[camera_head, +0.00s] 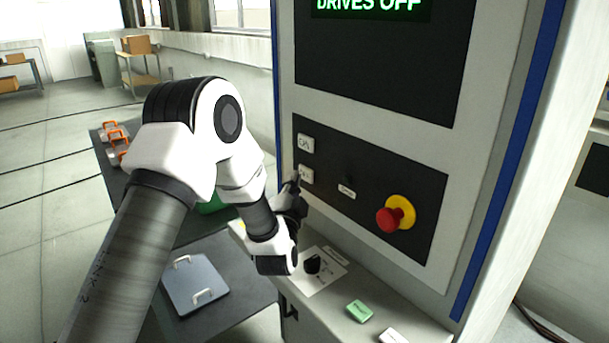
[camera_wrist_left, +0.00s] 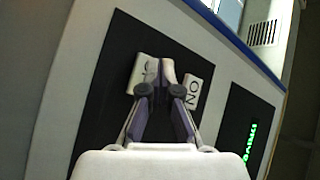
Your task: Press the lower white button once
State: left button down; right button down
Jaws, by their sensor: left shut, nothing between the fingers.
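Two white buttons sit one above the other on the black control panel of the cabinet. The lower white button (camera_head: 307,176) is partly hidden at its left by my left gripper (camera_head: 295,182). The upper white button (camera_head: 306,143), marked "ON", is clear of it. In the left wrist view, turned sideways, the lower button (camera_wrist_left: 141,73) is left of my fingertips (camera_wrist_left: 168,70) and the "ON" button (camera_wrist_left: 192,93) is right of them. The left gripper is shut and empty, its tips close to the lower button. I cannot tell whether they touch it. My right gripper is out of view.
A red emergency stop (camera_head: 388,219) on a yellow base is right on the panel. The screen (camera_head: 370,6) reads "DRIVES OFF". A grey plate with handles (camera_head: 195,284) lies at lower left.

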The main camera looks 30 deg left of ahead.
pick_arm(q)
jog(key=shift+s, duration=0.15)
jog(key=s, duration=0.1)
jog(key=s+a, duration=0.1)
jog(key=s, duration=0.1)
jog(key=s+a, duration=0.1)
jog(key=shift+s, duration=0.3)
dwell(0.8)
